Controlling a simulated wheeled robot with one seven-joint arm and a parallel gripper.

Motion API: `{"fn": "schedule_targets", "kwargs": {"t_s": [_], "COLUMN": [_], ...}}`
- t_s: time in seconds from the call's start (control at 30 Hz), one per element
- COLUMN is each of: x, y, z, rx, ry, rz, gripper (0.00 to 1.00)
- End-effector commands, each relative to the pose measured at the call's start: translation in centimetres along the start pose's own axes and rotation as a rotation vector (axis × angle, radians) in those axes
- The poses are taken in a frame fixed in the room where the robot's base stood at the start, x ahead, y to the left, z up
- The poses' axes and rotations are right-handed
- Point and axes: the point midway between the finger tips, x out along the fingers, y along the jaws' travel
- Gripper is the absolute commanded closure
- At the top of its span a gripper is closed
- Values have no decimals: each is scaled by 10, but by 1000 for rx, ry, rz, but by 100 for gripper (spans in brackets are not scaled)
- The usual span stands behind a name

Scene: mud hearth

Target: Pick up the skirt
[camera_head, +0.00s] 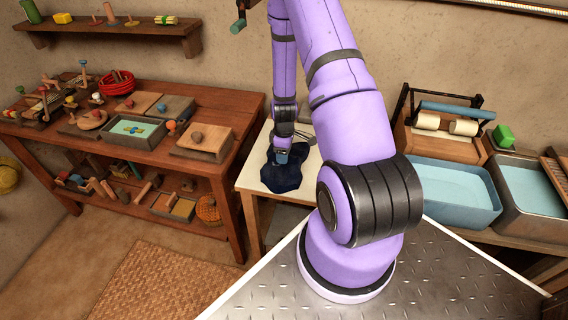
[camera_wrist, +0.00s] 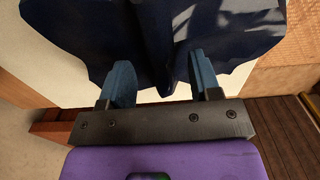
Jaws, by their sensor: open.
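The skirt (camera_head: 283,172) is a dark navy cloth lying in a crumpled heap on a small pale-topped table (camera_head: 247,179). It also fills the upper part of the wrist view (camera_wrist: 120,35), with a fold hanging down toward the space between the fingers. My gripper (camera_head: 281,157) is over the skirt, pointing down. In the wrist view its two blue fingers (camera_wrist: 165,88) stand wide apart. The fingertips overlap the edge of the cloth in the picture; I cannot tell whether they touch it. Part of the skirt is hidden behind my arm and gripper in the head view.
A wooden workbench (camera_head: 190,93) with toys and trays stands on the left. A blue basin (camera_head: 450,190) and a wooden box with rollers (camera_head: 445,145) stand on the right. A shelf (camera_head: 115,29) hangs on the wall. A woven mat (camera_head: 150,285) lies on the floor.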

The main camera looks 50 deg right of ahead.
Motion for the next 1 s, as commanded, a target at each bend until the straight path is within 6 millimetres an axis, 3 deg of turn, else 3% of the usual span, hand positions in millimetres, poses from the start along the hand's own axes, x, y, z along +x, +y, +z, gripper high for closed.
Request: {"fn": "schedule_targets", "kwargs": {"t_s": [0.2,0.47,0.5,0.7,1.0], "x": [22,24,24,24,24], "y": [0,0,0,0,0], "z": [0,0,0,0,0], "rx": [0,0,0,0,1], "ry": [0,0,0,0,0], "rz": [0,1,1,1,1], "gripper": [43,43,45,90,90]}}
